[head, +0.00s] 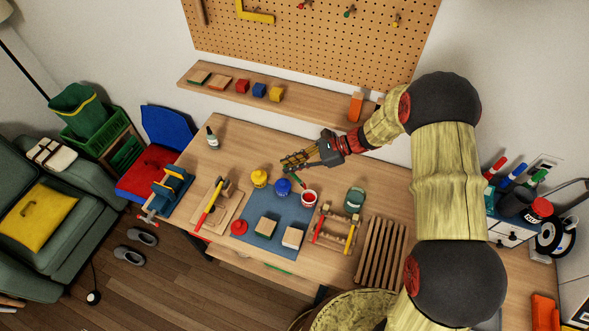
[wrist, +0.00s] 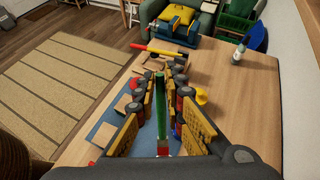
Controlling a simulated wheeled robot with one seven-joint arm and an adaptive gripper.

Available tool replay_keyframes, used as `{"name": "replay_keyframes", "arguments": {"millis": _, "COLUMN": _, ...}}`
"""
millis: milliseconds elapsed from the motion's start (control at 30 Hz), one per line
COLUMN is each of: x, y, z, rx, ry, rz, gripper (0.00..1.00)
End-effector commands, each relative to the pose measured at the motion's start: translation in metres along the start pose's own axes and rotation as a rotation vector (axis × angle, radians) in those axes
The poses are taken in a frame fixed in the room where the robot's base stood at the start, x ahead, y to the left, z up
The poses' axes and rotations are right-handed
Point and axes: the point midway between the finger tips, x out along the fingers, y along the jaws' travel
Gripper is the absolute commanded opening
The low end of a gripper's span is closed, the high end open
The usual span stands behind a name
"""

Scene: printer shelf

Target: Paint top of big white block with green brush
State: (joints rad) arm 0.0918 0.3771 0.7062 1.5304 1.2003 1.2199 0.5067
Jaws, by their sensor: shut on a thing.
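My gripper (head: 286,162) is above the workbench, behind the blue mat. It is shut on the green brush (wrist: 160,88), whose green handle stands between the fingers (wrist: 162,76) in the wrist view. In the head view the brush (head: 299,182) slants down from the fingers toward the red paint pot (head: 308,198); whether its tip touches the paint is unclear. The white block (head: 292,238), with white sides and a bare wood-coloured top, lies on the blue mat (head: 262,250), in front of the pot and apart from my gripper. Another wood-topped block (head: 267,227) lies left of it.
Yellow (head: 260,178) and blue (head: 282,187) pots stand left of the red pot. A green jar (head: 355,198) stands right. A toy rack (head: 334,231) and wooden slats (head: 381,253) lie right of the mat. A red-handled tool (head: 210,204) lies left.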

Motion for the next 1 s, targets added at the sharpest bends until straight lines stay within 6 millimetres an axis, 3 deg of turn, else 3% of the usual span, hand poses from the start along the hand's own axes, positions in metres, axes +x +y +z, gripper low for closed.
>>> {"name": "replay_keyframes", "arguments": {"millis": 33, "x": -0.001, "y": 0.013, "z": 0.015, "rx": 0.012, "ry": -0.009, "rz": 0.005, "gripper": 0.0}}
{"name": "replay_keyframes", "arguments": {"millis": 200, "x": 0.004, "y": 0.061, "z": 0.045, "rx": 0.04, "ry": -0.049, "rz": 0.011, "gripper": 0.0}}
{"name": "replay_keyframes", "arguments": {"millis": 433, "x": 0.014, "y": 0.108, "z": 0.056, "rx": 0.054, "ry": -0.092, "rz": 0.006, "gripper": 0.0}}
{"name": "replay_keyframes", "arguments": {"millis": 667, "x": 0.018, "y": 0.109, "z": 0.049, "rx": 0.019, "ry": -0.098, "rz": -0.002, "gripper": 0.0}}
{"name": "replay_keyframes", "arguments": {"millis": 1000, "x": 0.034, "y": 0.111, "z": 0.019, "rx": 0.019, "ry": -0.097, "rz": -0.001, "gripper": 0.0}}
